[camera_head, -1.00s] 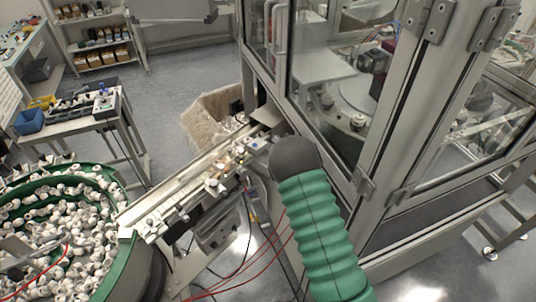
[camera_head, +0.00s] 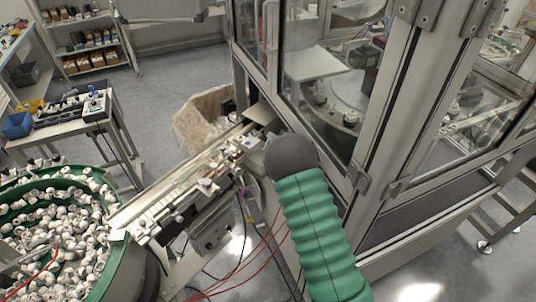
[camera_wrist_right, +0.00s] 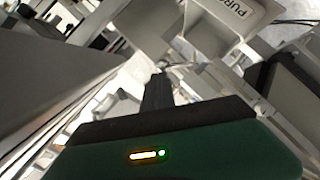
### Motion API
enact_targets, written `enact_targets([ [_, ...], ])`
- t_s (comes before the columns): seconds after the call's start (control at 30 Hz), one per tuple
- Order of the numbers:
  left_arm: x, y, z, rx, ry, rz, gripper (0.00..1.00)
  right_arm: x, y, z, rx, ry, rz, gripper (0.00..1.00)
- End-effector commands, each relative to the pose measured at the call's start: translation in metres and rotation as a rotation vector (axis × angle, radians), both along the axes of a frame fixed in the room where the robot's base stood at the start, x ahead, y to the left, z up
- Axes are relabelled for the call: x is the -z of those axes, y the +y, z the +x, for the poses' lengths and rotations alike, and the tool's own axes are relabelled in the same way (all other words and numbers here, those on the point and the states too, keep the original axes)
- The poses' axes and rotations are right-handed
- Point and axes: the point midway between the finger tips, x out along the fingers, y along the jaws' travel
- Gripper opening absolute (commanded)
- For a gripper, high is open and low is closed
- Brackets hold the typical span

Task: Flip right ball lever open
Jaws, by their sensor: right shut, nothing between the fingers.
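My right arm, in a green ribbed sleeve with a dark rounded end, reaches over the right end of the feed rail (camera_head: 185,185) in the head view. The fingers of my right gripper are hidden there behind the dark end. In the wrist view my right gripper (camera_wrist_right: 158,80) shows as dark, narrow fingers held together, with nothing between them. They point towards pale metal parts of the rail area; contact cannot be told. I cannot make out the right ball lever in either view. My left gripper is not in view.
A glass-doored machine cabinet (camera_head: 375,150) stands close to the right of my arm. A green bowl feeder (camera_head: 112,255) full of white caps is at the lower left. Red cables (camera_head: 262,252) hang below the rail. A grey bin marked "PURG" (camera_wrist_right: 225,25) is near the gripper.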

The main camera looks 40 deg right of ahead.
Motion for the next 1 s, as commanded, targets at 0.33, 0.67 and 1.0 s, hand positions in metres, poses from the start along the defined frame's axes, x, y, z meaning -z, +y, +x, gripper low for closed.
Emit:
enact_targets([
  [0.33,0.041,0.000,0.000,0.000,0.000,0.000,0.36,-0.004,0.020,-0.070,0.000,-0.002,0.002,0.00],
  [0.67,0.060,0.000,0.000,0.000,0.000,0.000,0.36,-0.006,0.036,-0.132,-0.002,-0.001,0.000,0.00],
  [1.0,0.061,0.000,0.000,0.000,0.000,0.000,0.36,-0.008,0.038,-0.141,-0.002,0.000,0.000,0.00],
])
